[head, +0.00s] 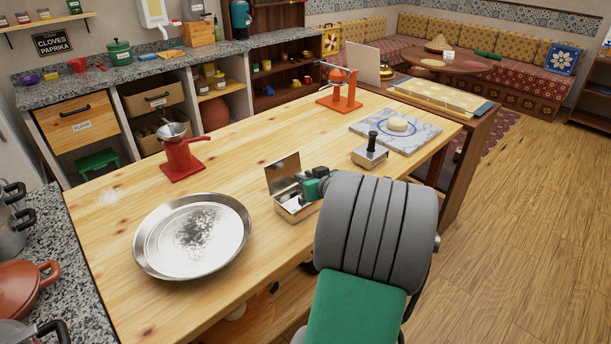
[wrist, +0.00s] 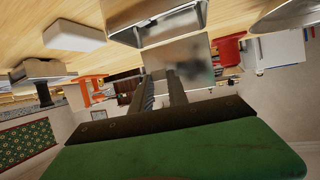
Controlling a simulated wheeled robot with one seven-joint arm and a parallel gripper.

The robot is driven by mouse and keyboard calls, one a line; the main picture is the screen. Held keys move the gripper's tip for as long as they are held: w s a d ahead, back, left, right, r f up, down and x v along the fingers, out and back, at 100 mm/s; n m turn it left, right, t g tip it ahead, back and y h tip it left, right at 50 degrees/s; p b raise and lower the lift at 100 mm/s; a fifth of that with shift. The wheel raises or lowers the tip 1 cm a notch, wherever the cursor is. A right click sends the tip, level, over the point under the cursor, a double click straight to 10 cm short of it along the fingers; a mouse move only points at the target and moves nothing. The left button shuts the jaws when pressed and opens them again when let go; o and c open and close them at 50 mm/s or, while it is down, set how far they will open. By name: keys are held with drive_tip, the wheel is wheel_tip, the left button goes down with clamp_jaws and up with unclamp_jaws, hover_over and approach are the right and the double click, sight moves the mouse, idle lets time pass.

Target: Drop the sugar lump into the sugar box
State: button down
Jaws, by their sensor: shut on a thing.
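The sugar box (head: 293,213) is a small silver metal box on the wooden table, with its lid (head: 283,173) raised at the back. It also shows in the wrist view, where the picture is turned over, as an open metal box (wrist: 172,26). My gripper (head: 297,191) is over the box opening, close to the lid. In the wrist view the two dark fingers of my gripper (wrist: 161,76) stand close together in front of the shiny lid. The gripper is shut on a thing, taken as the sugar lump. I cannot make out the lump itself between the fingers.
A large metal tray (head: 193,236) lies left of the box, and a red grinder (head: 182,160) behind it. A small press (head: 370,152) stands to the right, near a marble board (head: 419,135) with dough. A white block (wrist: 75,36) lies on the table near the box.

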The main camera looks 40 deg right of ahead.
drive_tip(key=c, duration=1.2)
unclamp_jaws()
drive_tip(key=shift+s, duration=0.1)
drive_tip(key=b+v, duration=0.1)
drive_tip(key=v, duration=0.6)
drive_tip(key=shift+s, duration=0.3)
drive_tip(key=shift+a+r, duration=0.15)
